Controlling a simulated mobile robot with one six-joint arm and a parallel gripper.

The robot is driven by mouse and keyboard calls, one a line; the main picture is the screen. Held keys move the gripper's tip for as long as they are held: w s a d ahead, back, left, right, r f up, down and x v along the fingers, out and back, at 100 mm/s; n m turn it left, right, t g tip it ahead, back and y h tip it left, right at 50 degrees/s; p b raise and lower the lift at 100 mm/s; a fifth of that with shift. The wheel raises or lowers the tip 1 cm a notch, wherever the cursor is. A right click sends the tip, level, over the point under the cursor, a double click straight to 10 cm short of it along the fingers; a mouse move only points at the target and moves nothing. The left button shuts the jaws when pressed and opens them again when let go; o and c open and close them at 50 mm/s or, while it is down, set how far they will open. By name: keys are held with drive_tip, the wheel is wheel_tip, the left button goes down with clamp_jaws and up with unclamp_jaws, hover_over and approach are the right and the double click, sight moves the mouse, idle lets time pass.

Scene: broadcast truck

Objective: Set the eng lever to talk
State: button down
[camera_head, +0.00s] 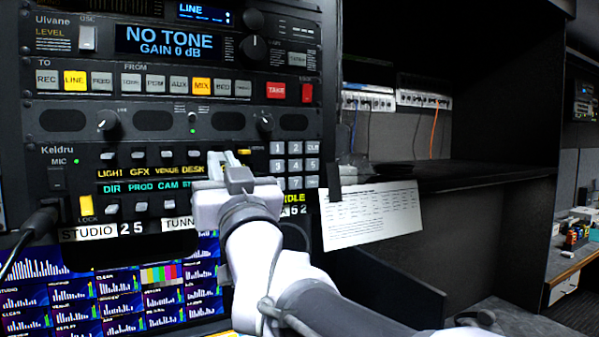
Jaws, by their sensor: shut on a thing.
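The Keldru intercom panel (70,165) is in the middle left of the view. It has two rows of small levers above and below the labels LIGHT, GFX, VENUE, DESK and DIR, PROD, CAM, "ST…". My gripper (223,163) is at the right end of these rows, its fingers pointing into the panel. It is shut on a small lever there, which the fingers mostly hide. No eng label is readable, as my gripper and wrist cover that part of the panel. The position of the held lever cannot be made out.
A keypad (294,165) is just right of my gripper. The Uivane panel (165,45), with buttons and knobs, is above. A blue meter screen (100,290) is below. A paper sheet (370,215) hangs at the right, below a dark shelf (460,172). A cable plugs in at lower left.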

drive_tip(key=c, duration=1.4)
unclamp_jaws()
drive_tip(key=shift+c, duration=0.2)
drive_tip(key=b+v, duration=0.1)
drive_tip(key=v, duration=1.6)
drive_tip(key=shift+d, duration=0.2)
drive_tip(key=shift+s, duration=0.1)
